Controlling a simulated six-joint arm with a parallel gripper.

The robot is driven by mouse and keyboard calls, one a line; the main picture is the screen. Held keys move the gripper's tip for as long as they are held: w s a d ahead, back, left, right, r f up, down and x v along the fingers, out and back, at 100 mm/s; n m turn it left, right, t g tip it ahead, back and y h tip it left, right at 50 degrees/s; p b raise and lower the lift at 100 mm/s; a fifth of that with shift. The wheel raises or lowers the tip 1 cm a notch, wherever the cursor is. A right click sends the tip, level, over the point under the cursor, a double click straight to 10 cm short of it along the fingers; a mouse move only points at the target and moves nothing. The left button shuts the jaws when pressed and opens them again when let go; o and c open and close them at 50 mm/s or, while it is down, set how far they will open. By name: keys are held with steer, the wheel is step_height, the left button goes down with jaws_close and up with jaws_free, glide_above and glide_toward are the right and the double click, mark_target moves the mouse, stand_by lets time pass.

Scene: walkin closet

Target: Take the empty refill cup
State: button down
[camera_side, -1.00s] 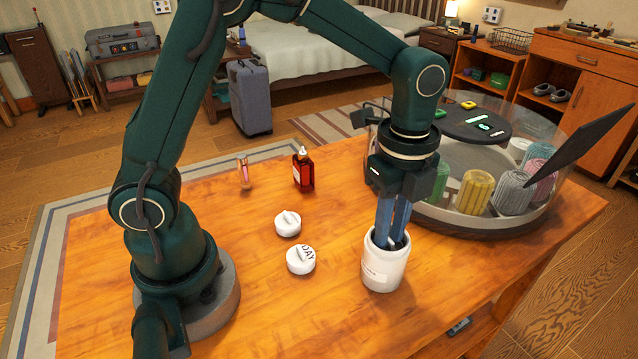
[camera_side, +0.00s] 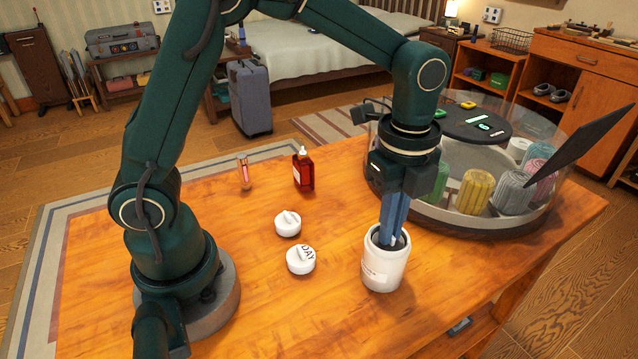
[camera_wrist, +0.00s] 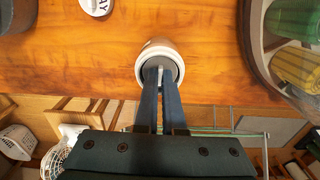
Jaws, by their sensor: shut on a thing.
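A white jar (camera_side: 384,274) with a label stands upright and lidless near the front of the wooden table. It also shows in the wrist view (camera_wrist: 158,46). My gripper (camera_side: 388,241) points down with its blue fingers inside the jar's mouth. In the wrist view my gripper (camera_wrist: 160,78) is shut on a small pale part of the refill cup (camera_wrist: 160,73) inside the jar. The jar wall and the fingers hide most of the cup, so I cannot tell whether it is empty.
Two white lids (camera_side: 287,224) (camera_side: 301,260), the nearer marked "DAY", lie left of the jar. A red-brown bottle (camera_side: 304,172) and a small pink vial (camera_side: 244,173) stand behind. A round clear-walled carousel (camera_side: 460,215) with colored cups is at right.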

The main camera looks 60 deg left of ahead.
steer(key=shift+r, duration=0.65)
steer(key=shift+r, duration=0.35)
steer(key=shift+r, duration=1.05)
steer(key=shift+r, duration=0.6)
